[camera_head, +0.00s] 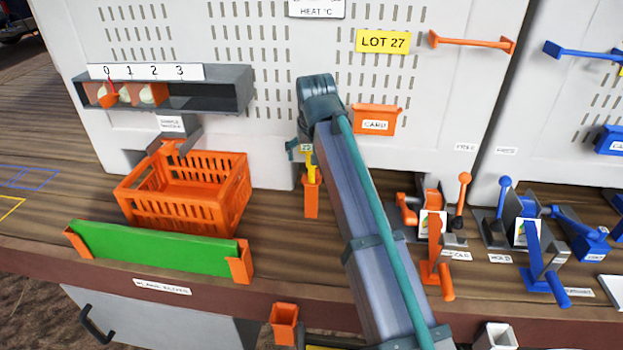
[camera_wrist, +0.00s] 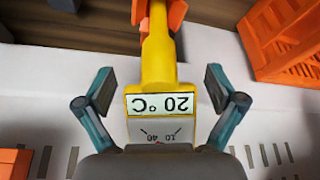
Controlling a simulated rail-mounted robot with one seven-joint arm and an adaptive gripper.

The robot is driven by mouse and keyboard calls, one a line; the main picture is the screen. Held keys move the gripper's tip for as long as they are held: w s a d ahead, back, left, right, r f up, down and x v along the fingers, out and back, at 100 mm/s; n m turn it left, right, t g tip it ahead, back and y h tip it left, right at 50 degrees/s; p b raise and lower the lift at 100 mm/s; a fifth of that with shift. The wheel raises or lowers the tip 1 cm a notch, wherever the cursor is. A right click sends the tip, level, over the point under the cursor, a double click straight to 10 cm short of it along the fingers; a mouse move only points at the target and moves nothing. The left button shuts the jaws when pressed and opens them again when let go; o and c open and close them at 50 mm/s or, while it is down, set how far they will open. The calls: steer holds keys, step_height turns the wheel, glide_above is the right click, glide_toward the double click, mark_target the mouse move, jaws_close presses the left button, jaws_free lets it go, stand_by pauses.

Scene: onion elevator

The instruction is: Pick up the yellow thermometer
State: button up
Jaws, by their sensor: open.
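The yellow thermometer (camera_head: 311,172) stands upright in a small orange holder (camera_head: 311,202) on the wooden bench. In the wrist view the thermometer (camera_wrist: 158,66) shows a display reading 20 °C, upside down, and its stem runs into the orange holder (camera_wrist: 172,14). My gripper (camera_wrist: 162,95) is open, with one finger on each side of the thermometer's head and a visible gap to both. In the head view my gripper (camera_head: 298,152) is at the thermometer's top, mostly hidden behind my arm.
An orange crate (camera_head: 183,207) stands to the left, with a green panel (camera_head: 150,245) in front. A grey shelf (camera_head: 226,92) juts from the wall above. An orange card box (camera_head: 376,119) hangs right of my arm. Levers and clamps (camera_head: 434,225) stand at the right.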

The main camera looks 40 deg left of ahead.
jaws_close()
stand_by(0.4)
steer(key=shift+r, duration=0.1)
